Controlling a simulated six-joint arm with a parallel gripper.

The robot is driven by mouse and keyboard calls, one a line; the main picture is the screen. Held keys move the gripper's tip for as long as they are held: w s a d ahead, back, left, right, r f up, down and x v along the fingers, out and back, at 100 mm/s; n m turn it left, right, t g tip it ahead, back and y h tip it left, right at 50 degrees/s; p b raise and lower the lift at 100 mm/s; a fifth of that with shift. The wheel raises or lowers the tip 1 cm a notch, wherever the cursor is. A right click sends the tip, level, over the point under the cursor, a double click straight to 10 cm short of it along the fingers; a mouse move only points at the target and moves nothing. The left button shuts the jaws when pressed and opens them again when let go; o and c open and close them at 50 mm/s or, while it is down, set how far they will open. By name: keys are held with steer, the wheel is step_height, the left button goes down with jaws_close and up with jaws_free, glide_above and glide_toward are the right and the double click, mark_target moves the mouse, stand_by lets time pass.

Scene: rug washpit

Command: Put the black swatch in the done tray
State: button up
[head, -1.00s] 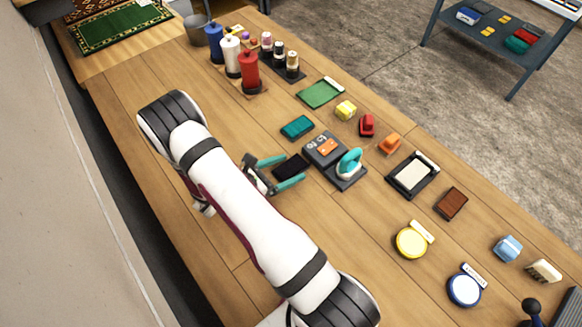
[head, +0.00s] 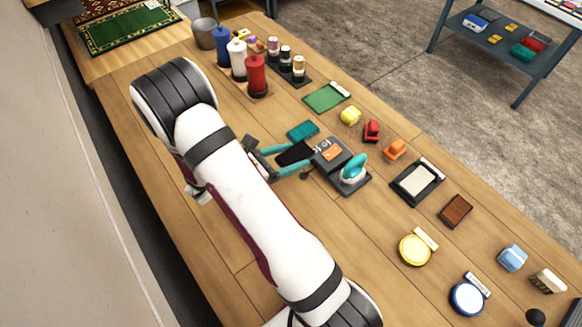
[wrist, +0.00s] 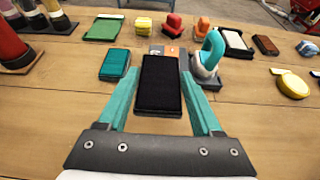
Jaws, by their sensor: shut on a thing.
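The black swatch (head: 294,153) is held between the teal fingers of my gripper (head: 289,159), which seems to hold it just above the table. In the wrist view the swatch (wrist: 160,85) lies lengthwise between the two fingers of my gripper (wrist: 158,75). A green tray (head: 325,97) and a black tray with a pale inside (head: 404,188) each have a white label. The labels are too small to read, so I cannot tell which is the done tray.
Red (head: 257,76), white and blue bottles stand farther back. A yellow dish (head: 414,249) and a blue-rimmed dish (head: 467,297) lie at right.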

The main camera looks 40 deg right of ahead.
steer(key=shift+w+d+r, duration=0.25)
steer(key=shift+d+r, duration=0.05)
steer(key=shift+r, duration=0.2)
steer(key=shift+w+d+r, duration=0.2)
steer(key=shift+d+r, duration=0.1)
steer(key=shift+r, duration=0.15)
steer(key=w+d+r, duration=0.1)
steer(key=w+d, duration=0.1)
steer(key=d, duration=1.1)
steer(key=w+d+r, duration=0.1)
steer(key=w+d, duration=0.2)
steer(key=d, duration=1.1)
glide_above(320, 101)
steer(key=f, duration=0.7)
steer(key=shift+s+d, duration=0.1)
steer(key=shift+s, duration=0.1)
step_height(320, 101, down, 4)
steer(key=shift+w+r, duration=0.1)
steer(key=shift+w, duration=0.05)
steer(key=shift+f, duration=0.2)
steer(key=o, duration=1.5)
